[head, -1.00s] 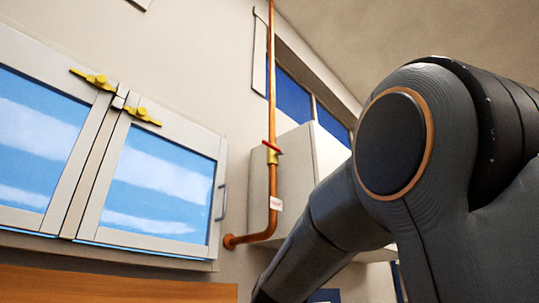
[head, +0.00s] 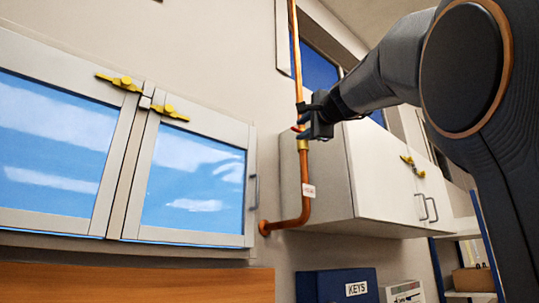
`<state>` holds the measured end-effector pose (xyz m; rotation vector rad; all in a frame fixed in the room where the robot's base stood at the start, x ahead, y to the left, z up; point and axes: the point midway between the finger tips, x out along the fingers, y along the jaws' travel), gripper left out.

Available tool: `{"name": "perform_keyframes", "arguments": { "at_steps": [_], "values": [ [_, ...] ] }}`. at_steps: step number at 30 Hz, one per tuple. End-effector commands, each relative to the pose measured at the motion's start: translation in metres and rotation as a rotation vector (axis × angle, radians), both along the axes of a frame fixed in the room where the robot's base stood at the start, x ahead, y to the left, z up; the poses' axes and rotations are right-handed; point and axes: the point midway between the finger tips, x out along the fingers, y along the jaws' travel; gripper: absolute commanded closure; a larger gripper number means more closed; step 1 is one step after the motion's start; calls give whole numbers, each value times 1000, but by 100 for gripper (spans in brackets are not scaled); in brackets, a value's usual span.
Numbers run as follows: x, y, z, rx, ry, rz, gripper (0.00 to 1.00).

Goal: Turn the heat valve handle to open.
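A copper pipe (head: 306,183) runs down the wall and bends left near its lower end. On it sits a brass valve body (head: 303,146). The tip of the red valve handle (head: 296,128) shows at the left of the pipe; the rest is hidden behind my gripper. My gripper (head: 304,118) is at the valve, its dark fingers overlapping the pipe and handle from the right. Whether the fingers touch or enclose the handle cannot be told at this size.
A white wall cabinet (head: 375,175) stands close right of the pipe, just beneath my forearm. A glazed cabinet (head: 250,190) with yellow latches is on the left. Below are a blue KEYS box (head: 318,288) and shelves (head: 470,297).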

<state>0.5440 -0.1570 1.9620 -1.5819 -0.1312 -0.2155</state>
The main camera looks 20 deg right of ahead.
Motion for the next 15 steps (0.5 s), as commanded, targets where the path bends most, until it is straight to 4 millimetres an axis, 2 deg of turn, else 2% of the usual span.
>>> {"name": "perform_keyframes", "arguments": {
  "at_steps": [6,15],
  "values": [
    [31,-2,9,-1,2,1,71],
    [48,-2,12,-2,0,0,71]
  ]
}}
